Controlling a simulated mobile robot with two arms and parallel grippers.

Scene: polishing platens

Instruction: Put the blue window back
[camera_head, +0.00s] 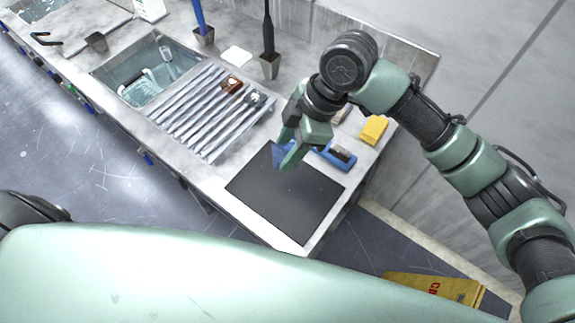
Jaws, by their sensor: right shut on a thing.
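My right gripper (287,158) is shut on a small blue piece, which looks like the blue window (278,152). It holds the piece over the far part of a dark square pad (285,208) on the counter. The fingers partly cover the piece, and I cannot tell whether it touches the pad. A blue tray (349,166) with a dark and pale block in it stands just right of the gripper. My left gripper is not in view.
A ribbed drying rack (187,122) with a brown and a grey item lies left of the pad. Beyond it is a sink (136,84). A yellow sponge (374,129) lies behind the blue tray. A brush holder (270,66) stands at the back. Most of the pad is bare.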

